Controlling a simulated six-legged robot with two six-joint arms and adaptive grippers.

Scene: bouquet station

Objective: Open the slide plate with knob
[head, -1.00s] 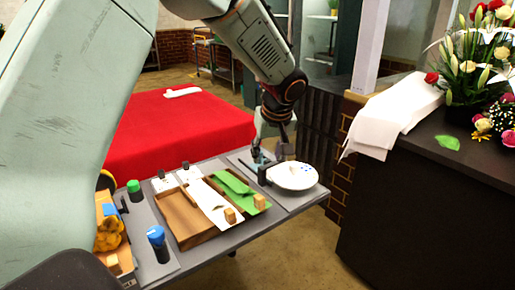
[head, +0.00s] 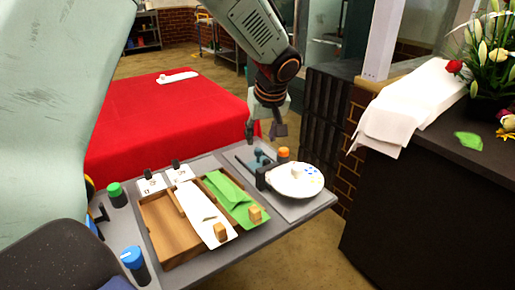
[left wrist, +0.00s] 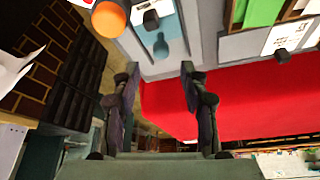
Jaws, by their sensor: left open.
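A wooden box (head: 170,232) on the grey table has a white slide plate (head: 196,203) and a green slide plate (head: 226,190). The white plate carries a wooden knob (head: 220,232) at its near end; the green plate has a similar knob (head: 255,214). My left gripper (head: 265,134) is open and empty above the table's far right part, away from both knobs. In the left wrist view its fingers (left wrist: 160,72) are spread apart, and part of the green plate (left wrist: 262,12) shows at the top. My right gripper is not in view.
A round white dish-like object (head: 295,181), an orange-capped bottle (head: 283,154) and a dark teal item (head: 260,160) are near the left gripper. Green-capped (head: 116,194) and blue-capped (head: 133,262) bottles stand at left. A red-covered table (head: 165,118) is behind.

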